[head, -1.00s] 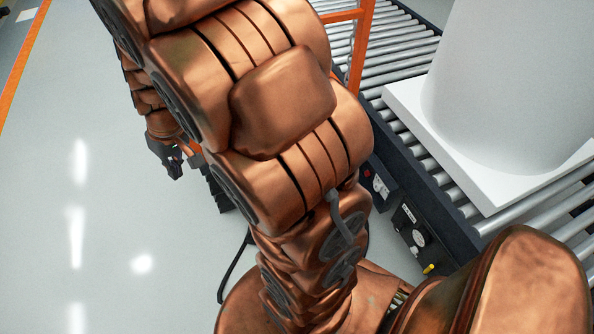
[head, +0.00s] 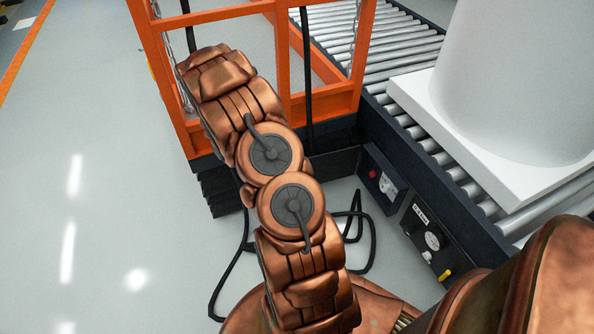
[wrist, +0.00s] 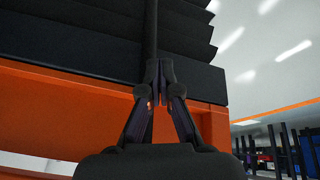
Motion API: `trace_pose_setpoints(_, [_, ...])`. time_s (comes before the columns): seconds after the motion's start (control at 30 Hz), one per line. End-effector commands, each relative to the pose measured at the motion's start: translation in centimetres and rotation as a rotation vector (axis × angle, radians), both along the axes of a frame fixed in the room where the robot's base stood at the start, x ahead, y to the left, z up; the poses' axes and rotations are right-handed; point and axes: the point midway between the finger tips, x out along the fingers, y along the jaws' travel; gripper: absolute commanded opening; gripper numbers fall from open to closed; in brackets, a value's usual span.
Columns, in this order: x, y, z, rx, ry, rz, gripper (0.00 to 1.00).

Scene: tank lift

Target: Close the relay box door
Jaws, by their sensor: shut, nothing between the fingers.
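In the head view, a dark box (head: 414,224) with a small white label, a round dial and a yellow knob sits on the side of the conveyor. A second box (head: 372,171) with a red button and a pale panel is just behind it. I cannot tell which is the relay box, and no door clearly shows. My gripper (wrist: 159,82) is in the wrist view, shut and empty, in front of the orange frame and dark folded skirt of the lift. In the head view my gripper is hidden behind my arm.
The orange lift cage (head: 172,90) stands behind my arm, over its dark pleated base (head: 222,194). A black cable (head: 238,262) loops on the floor. The roller conveyor (head: 402,75) carries a white tank (head: 510,70) on a white slab. The floor at left is clear.

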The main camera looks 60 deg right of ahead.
Motion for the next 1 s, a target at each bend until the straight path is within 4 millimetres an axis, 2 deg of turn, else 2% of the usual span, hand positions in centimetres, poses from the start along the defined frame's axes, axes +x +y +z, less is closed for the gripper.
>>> trace_pose_setpoints(0.03, [-0.5,-1.3,-3.5,-0.013,0.009,-0.015,0.00])
trace_pose_setpoints(0.17, [-1.3,-4.5,-9.1,-0.065,0.021,-0.046,0.00])
trace_pose_setpoints(0.33, [-3.5,-8.0,-16.4,-0.127,0.056,-0.090,0.00])
trace_pose_setpoints(0.4, [-4.6,-9.2,-19.4,-0.150,0.074,-0.107,0.00])
trace_pose_setpoints(0.53, [-6.6,-11.0,-24.0,-0.191,0.107,-0.135,0.00])
trace_pose_setpoints(0.7, [-8.0,-12.8,-28.5,-0.262,0.140,-0.176,0.00])
trace_pose_setpoints(0.83, [-8.0,-14.7,-30.8,-0.365,0.163,-0.226,0.00])
trace_pose_setpoints(1.0, [-7.8,-17.2,-30.8,-0.551,0.216,-0.295,0.00])
